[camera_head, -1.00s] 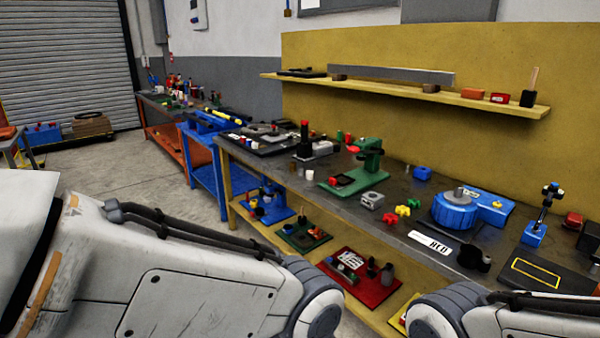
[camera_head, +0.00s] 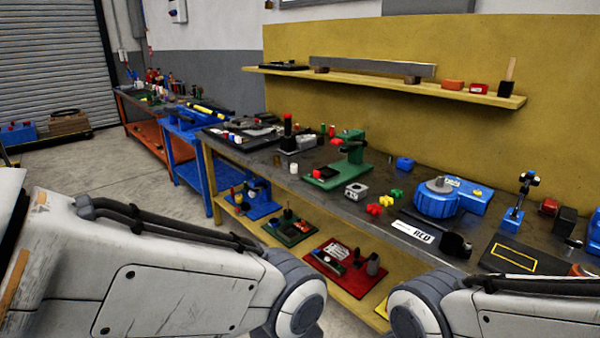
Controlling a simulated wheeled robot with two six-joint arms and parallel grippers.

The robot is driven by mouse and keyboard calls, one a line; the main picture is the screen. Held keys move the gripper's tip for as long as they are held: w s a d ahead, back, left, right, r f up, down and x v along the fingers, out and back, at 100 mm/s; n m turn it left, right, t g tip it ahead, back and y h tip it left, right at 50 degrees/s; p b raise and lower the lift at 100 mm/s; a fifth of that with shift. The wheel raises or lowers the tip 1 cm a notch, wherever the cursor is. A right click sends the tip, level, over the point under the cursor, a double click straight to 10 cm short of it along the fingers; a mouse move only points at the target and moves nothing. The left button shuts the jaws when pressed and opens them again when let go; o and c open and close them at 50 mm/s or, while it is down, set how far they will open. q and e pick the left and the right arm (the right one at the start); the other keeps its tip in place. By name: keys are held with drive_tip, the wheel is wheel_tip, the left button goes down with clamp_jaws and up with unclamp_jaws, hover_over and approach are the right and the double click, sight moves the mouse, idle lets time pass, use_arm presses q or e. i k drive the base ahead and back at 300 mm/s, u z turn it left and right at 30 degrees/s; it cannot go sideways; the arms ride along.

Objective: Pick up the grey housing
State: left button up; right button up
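The grey housing (camera_head: 356,190) is a small light-grey block with a round opening in its top. It sits on the dark top of the workbench (camera_head: 318,195) near the front edge, in the middle right of the head view. Nothing touches it. My two arms show at the bottom left and bottom right, well short of the housing. Both grippers are out of view, so their state is hidden.
Red (camera_head: 374,209) and yellow-green (camera_head: 396,195) small parts lie right of the housing. A green press (camera_head: 350,155) stands behind it, and a blue positioner (camera_head: 437,202) stands to the right. A white label plate (camera_head: 412,234) lies near the front edge. A shelf (camera_head: 380,84) hangs above.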

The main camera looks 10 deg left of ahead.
sight(351, 192)
drive_tip(key=z, duration=0.35)
drive_tip(key=i, duration=1.2)
drive_tip(key=u, duration=0.75)
drive_tip(key=i, duration=0.7)
drive_tip(key=u, duration=0.65)
